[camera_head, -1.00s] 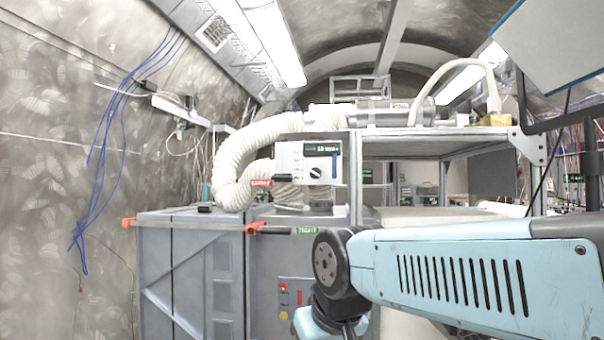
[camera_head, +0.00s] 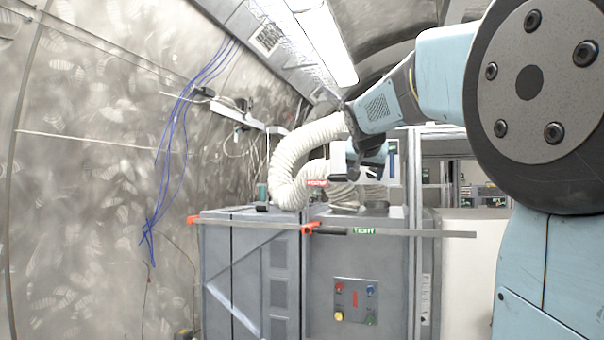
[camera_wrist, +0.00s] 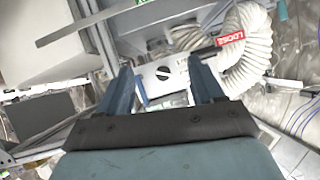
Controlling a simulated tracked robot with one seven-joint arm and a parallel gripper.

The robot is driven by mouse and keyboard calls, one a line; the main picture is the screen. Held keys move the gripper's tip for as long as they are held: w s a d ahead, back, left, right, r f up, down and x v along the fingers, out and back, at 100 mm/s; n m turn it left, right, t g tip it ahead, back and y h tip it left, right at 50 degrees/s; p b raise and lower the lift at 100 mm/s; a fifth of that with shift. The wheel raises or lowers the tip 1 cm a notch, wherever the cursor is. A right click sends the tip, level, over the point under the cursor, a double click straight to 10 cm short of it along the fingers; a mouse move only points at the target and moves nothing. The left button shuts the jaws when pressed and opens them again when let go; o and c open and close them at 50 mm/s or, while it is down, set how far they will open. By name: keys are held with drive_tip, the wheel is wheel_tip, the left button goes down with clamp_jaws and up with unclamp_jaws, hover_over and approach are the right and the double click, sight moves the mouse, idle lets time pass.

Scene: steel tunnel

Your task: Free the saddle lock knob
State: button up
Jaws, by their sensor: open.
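A black knob (camera_wrist: 162,73) sits on the face of a white box (camera_wrist: 178,82) in the wrist view. I cannot tell for certain that it is the saddle lock knob. My gripper (camera_wrist: 161,66) is open, its two blue fingers spread either side of the knob in that picture. Contact is not visible, and the distance to the box is unclear. In the head view my gripper (camera_head: 374,172) is in front of the white box (camera_head: 339,162) and hides most of it, the knob included. A red label, seemingly reading LOOSE (camera_wrist: 230,38), is beside the box.
A pale ribbed hose (camera_head: 290,165) curves beside the box. A grey cabinet (camera_head: 252,265) stands below, with a metal bar with orange parts (camera_head: 260,224) across its front. A control panel (camera_head: 356,300) is on the cabinet. Blue cables (camera_head: 170,150) hang on the left wall.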

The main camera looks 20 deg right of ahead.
sight(372, 172)
drive_tip(key=w+d+r+m+t+h, duration=0.1)
drive_tip(key=w+d+r+m, duration=0.1)
drive_tip(key=w+d+r, duration=0.35)
drive_tip(key=x, duration=1.3)
drive_tip(key=shift+w+a, duration=0.1)
drive_tip(key=shift+c, duration=0.4)
drive_tip(key=c, duration=0.9)
drive_tip(key=shift+c, duration=0.4)
